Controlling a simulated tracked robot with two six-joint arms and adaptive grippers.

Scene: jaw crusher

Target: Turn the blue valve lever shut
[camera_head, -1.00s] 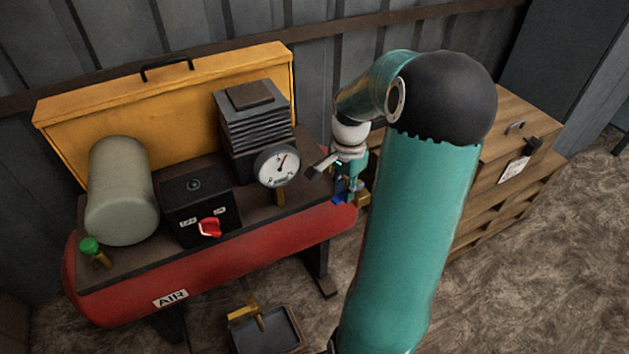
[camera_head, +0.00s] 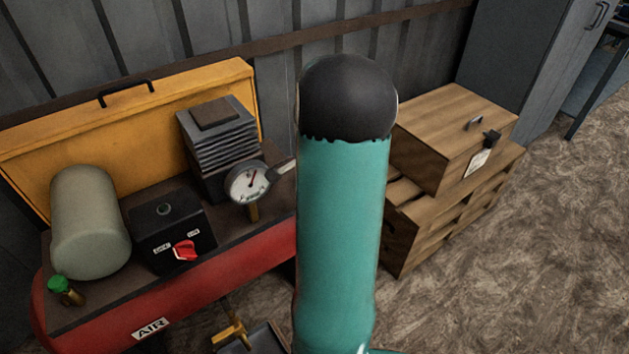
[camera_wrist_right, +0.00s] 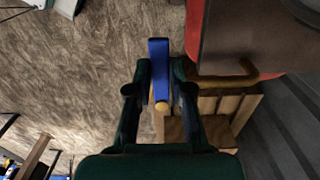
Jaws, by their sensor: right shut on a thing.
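The blue valve lever (camera_wrist_right: 159,62) shows in the right wrist view, pointing up in the picture between the fingers of my right gripper (camera_wrist_right: 160,72). The gripper is shut on it, with dark green fingers on either side. A brass-coloured pipe (camera_wrist_right: 225,80) runs to the right from near the fingers towards the red tank (camera_wrist_right: 194,25). In the head view my right arm hides the lever and nearly all of the gripper. The red tank with the AIR label (camera_head: 190,308) shows to the left of my arm. My left gripper is in neither view.
The compressor carries a gauge (camera_head: 249,182), a black switch box (camera_head: 166,235) with a red knob (camera_head: 185,250), and a finned block (camera_head: 216,140). A wooden crate (camera_head: 450,135) on pallets stands right of my arm. The floor at the right is clear.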

